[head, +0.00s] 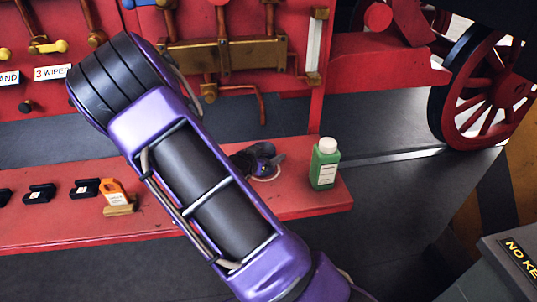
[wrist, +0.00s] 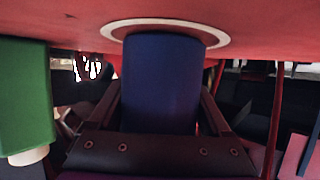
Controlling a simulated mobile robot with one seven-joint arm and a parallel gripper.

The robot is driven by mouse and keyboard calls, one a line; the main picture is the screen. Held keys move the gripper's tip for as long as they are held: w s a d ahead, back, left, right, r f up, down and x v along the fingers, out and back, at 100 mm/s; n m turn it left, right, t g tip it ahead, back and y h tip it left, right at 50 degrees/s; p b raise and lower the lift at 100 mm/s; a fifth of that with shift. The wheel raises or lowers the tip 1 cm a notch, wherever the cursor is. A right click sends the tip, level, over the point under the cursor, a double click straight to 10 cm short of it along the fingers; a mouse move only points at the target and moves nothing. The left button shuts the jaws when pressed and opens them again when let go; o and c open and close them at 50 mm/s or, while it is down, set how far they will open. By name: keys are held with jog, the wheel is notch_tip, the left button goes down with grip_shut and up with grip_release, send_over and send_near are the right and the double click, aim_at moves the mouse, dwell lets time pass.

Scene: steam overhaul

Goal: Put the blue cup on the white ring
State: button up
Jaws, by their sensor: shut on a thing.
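The blue cup (wrist: 160,85) is between the fingers of my gripper (wrist: 162,105), which is shut on it. The wrist view is upside down, with the red bench at the top. The cup's bench-side end lies within the outline of the white ring (wrist: 213,38), roughly centred. I cannot tell whether it touches the surface or hovers just above. In the head view, the ring (head: 265,179) shows partly under my dark gripper (head: 258,158), near the bench's right end. The cup is mostly hidden there.
A green bottle with a white cap (head: 325,165) stands right of the ring on the red bench (head: 200,222), and close by in the wrist view (wrist: 25,95). An orange-labelled item (head: 115,195) and small dark blocks lie left. A red tool board (head: 190,60) rises behind.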

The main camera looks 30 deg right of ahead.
jog(key=o, duration=1.2)
jog(key=shift+f, duration=0.1)
jog(key=shift+o, duration=0.2)
jog(key=shift+r, duration=0.3)
jog(key=p+v, duration=0.2)
jog(key=v, duration=1)
jog(key=shift+f, duration=0.15)
